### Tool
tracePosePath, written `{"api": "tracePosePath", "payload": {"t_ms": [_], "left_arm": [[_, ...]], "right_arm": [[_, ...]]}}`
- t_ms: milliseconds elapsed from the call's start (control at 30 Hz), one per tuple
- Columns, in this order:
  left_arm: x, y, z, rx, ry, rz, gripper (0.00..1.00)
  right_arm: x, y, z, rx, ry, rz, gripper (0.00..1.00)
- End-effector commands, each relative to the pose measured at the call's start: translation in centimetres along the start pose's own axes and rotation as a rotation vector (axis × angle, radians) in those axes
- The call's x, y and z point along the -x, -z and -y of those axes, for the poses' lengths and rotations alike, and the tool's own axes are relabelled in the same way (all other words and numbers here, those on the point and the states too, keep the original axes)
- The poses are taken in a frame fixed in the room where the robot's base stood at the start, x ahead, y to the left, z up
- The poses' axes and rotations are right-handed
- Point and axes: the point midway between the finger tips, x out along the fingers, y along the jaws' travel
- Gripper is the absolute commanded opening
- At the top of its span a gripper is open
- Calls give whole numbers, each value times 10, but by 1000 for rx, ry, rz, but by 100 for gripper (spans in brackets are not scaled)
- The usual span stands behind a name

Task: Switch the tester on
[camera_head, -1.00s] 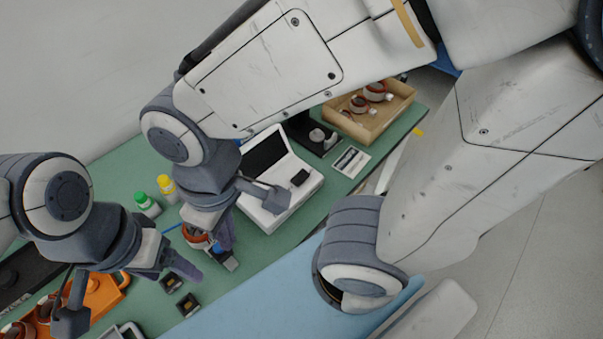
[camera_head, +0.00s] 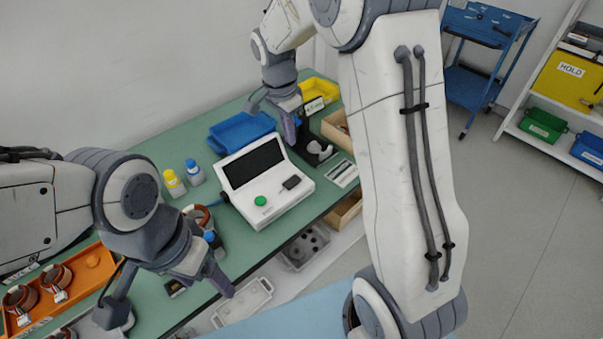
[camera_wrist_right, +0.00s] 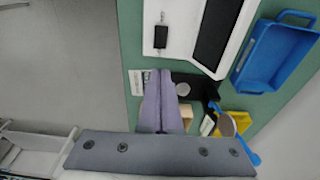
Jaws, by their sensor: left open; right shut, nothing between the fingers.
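The tester (camera_head: 285,205) is a white box with a dark tilted screen (camera_head: 251,163), standing on the green bench. A round green button (camera_head: 260,200) and a small black part (camera_head: 291,183) are on its front panel. In the right wrist view the tester (camera_wrist_right: 182,45) is at the top, with the button out of frame. My right gripper (camera_head: 291,138) is shut and empty beyond the tester's right back corner, apart from the panel; its closed fingers show in the wrist view (camera_wrist_right: 158,88). My left gripper (camera_head: 222,280) is open, left of the tester near the bench's front edge.
A blue bin (camera_head: 240,132) stands behind the tester. A black stand (camera_head: 317,150) and a wooden box (camera_head: 337,127) are to its right. A copper-wound stator (camera_head: 196,214) is near my left gripper. An orange tray (camera_head: 92,262) with stators lies at left.

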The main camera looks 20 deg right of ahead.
Motion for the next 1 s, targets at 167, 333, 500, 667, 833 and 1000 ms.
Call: {"api": "tracePosePath", "payload": {"t_ms": [167,333,500,667,833,1000], "left_arm": [[0,0,0,0,0,0,74],[0,0,0,0,0,0,74],[4,0,0,0,0,0,74],[9,0,-1,0,0,0,74],[15,1,-1,0,0,0,74],[22,1,-2,0,0,0,74]], "right_arm": [[0,0,0,1,0,0,0],[-2,-2,1,5,0,1,0],[-20,-4,1,8,-4,2,0],[-53,-5,1,8,-6,3,0],[-89,-4,1,8,-6,2,0],[-118,-3,0,8,-4,2,0]]}}
